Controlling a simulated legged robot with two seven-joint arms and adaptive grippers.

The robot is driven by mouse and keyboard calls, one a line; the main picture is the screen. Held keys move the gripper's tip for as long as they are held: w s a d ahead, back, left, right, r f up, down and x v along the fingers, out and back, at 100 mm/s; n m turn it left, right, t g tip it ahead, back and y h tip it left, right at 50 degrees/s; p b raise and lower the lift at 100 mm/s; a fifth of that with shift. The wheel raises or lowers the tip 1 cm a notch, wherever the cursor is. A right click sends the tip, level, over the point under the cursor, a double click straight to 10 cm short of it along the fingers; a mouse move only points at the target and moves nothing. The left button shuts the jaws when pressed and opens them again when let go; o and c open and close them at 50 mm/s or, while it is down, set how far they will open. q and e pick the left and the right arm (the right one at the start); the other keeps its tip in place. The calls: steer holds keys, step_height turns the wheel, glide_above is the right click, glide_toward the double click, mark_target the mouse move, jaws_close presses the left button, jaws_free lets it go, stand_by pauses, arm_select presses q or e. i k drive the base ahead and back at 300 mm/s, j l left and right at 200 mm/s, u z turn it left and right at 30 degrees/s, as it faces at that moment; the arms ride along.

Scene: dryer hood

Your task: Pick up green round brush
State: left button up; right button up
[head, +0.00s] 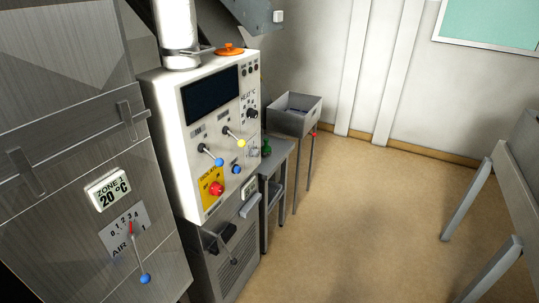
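A small green object (266,147) shows at the near left part of a narrow grey side table (283,147), just right of the white control cabinet. It is too small and too partly hidden behind the cabinet edge to tell for certain that it is the round brush. Neither of my grippers shows in the head view.
The white control cabinet (180,110) with levers and a red button (216,188) stands left of the side table. A grey bin on legs (297,121) stands behind it. A metal table (515,190) is at the right. The tan floor (360,230) between is clear.

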mark_target(266, 150)
steer(key=i+l, duration=0.15)
steer(key=i, duration=0.25)
steer(key=l+u, duration=0.1)
steer(key=u, duration=0.3)
steer(key=i+l+u, duration=0.8)
steer(key=l, duration=0.35)
